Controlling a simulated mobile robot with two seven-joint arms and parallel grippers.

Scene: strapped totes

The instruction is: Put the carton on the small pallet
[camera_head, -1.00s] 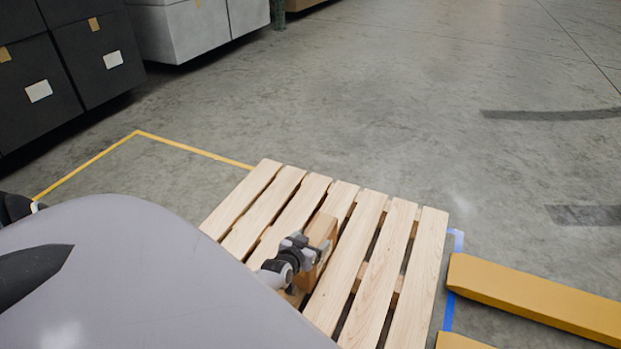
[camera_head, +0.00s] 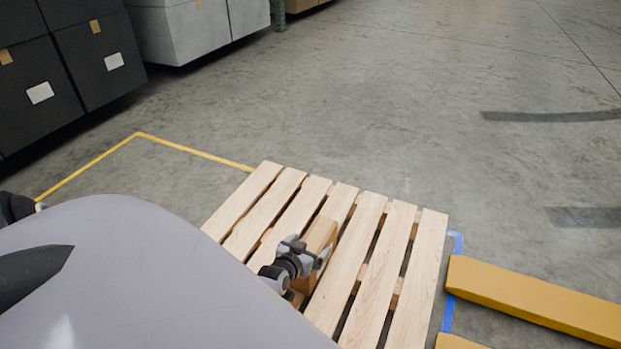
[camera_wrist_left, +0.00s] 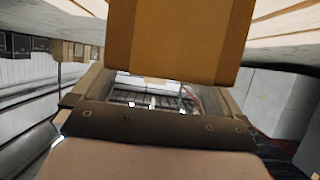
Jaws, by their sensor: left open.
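The carton (camera_head: 321,236) is a small brown box resting on the slats of the small wooden pallet (camera_head: 431,262). My left gripper (camera_head: 308,256) is open at the near side of the carton, low over the pallet. In the left wrist view the carton (camera_wrist_left: 180,40) fills the top middle, just past the fingertips (camera_wrist_left: 157,82), with a strip of tape-like lighter colour down one side. I see no grip on it; whether a finger touches it I cannot tell. The carton's lower near part is hidden by the gripper. My right gripper is not in view.
Yellow forks (camera_head: 535,300) lie right of the pallet, beside blue floor tape (camera_head: 448,313). Yellow floor tape (camera_head: 195,151) runs behind and left. Dark boxes (camera_head: 110,60) and grey boxes (camera_head: 195,30) stand at the upper left. The floor beyond the pallet is clear.

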